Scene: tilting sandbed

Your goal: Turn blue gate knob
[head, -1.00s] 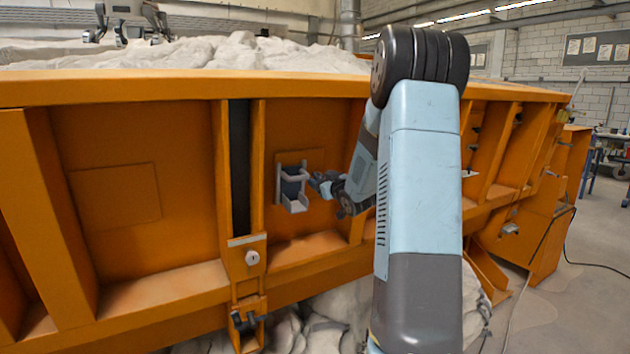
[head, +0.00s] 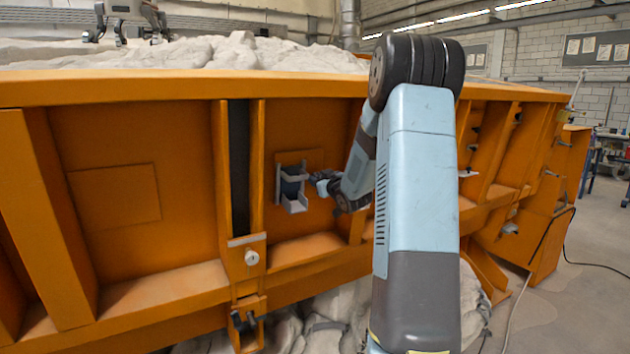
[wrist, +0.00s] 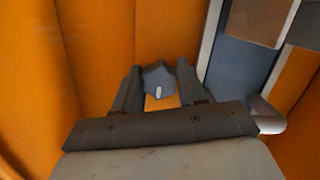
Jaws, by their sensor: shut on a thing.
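The blue-grey gate knob (wrist: 153,76), with angular sides and a small white mark, sits between my two dark fingers in the wrist view. My gripper (wrist: 158,72) is shut on it, one finger on each side. In the head view my gripper (head: 316,178) reaches the orange wall from the right, beside a grey metal frame with a dark blue gate (head: 291,186). I cannot make out the knob itself in the head view, where my gripper covers it.
The orange sandbed wall (head: 115,140) has upright ribs on both sides of the gate. A grey frame edge (wrist: 207,45) is close to the right finger. A lower latch (head: 251,258) is left of and below the gate. Pale sand (head: 230,52) lies above the rim.

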